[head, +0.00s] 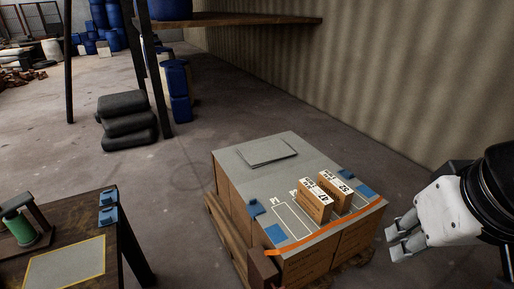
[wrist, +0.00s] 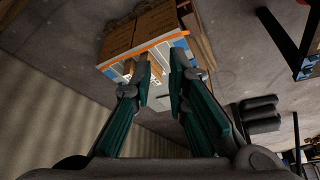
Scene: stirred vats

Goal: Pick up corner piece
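Small blue pieces that look like corner pieces sit on the grey top of the stacked load. One (head: 257,207) is at its left edge, one (head: 276,234) at the near left corner, and others (head: 364,189) at the right. Two more blue pieces (head: 108,214) lie on the edge of the wooden table at left. I cannot tell which one is meant. My gripper (head: 393,239) is right of the load, apart from it. In the wrist view my gripper (wrist: 161,60) is open with nothing between its fingers.
Two labelled cartons (head: 313,200) stand on the load (head: 232,165) among white outlines. A flat grey sheet (head: 266,152) lies behind them. An orange strip (head: 335,232) runs along the near edge. A corrugated wall (head: 400,80) rises at right. Open floor (head: 170,170) lies behind the load.

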